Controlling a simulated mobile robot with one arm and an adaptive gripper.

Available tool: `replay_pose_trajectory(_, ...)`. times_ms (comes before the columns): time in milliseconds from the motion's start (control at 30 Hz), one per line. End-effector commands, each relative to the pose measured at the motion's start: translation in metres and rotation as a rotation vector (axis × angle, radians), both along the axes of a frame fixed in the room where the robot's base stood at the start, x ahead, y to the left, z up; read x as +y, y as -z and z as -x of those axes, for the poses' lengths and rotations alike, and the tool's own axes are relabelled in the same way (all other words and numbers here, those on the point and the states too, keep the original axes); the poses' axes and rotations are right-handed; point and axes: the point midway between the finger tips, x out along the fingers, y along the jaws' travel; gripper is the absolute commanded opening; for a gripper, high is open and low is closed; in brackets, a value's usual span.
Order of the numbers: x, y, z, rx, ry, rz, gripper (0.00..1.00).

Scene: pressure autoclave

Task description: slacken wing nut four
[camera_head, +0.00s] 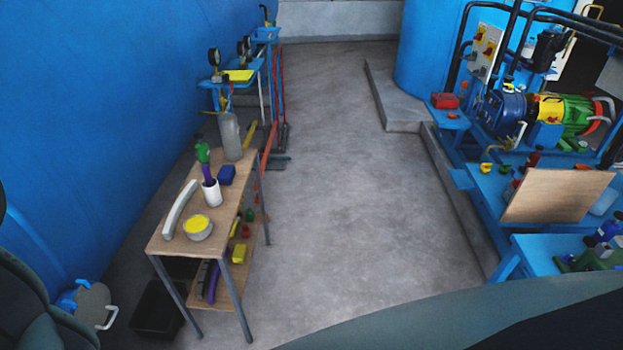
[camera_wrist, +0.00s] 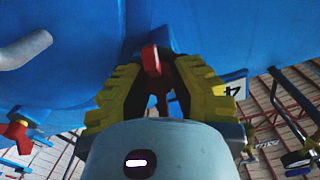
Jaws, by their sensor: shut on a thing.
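In the wrist view, my gripper (camera_wrist: 157,72) has its yellow, ridged fingers shut around a red wing nut (camera_wrist: 151,60) under a large blue surface. A tag with a "4" (camera_wrist: 233,90) sits just right of the fingers, so this is wing nut four. The nut's upper part shows between the fingertips and a red part also shows lower down between the fingers. How far it is turned on its bolt cannot be told. The head view does not show the gripper or this nut.
Another red wing nut (camera_wrist: 17,133) is at the left of the wrist view, below a grey handle (camera_wrist: 25,50). In the head view, a wooden bench (camera_head: 165,243) stands beside the blue vessel (camera_head: 90,120). The grey floor (camera_head: 350,200) in the middle is clear.

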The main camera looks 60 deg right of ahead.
Motion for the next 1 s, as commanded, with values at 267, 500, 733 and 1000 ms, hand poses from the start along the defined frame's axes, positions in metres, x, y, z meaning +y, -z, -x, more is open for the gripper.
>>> replay_pose_trajectory(267, -0.0026, 0.0051, -0.0024, 0.126, 0.006, -0.206, 0.00)
replay_pose_trajectory(500, -0.0019, 0.0024, -0.0018, 0.147, 0.001, -0.233, 0.00)
replay_pose_trajectory(733, -0.0019, 0.0023, -0.0016, 0.146, 0.001, -0.232, 0.32)
replay_pose_trajectory(1000, -0.0020, 0.0014, -0.0018, 0.144, 0.002, -0.233, 0.53)
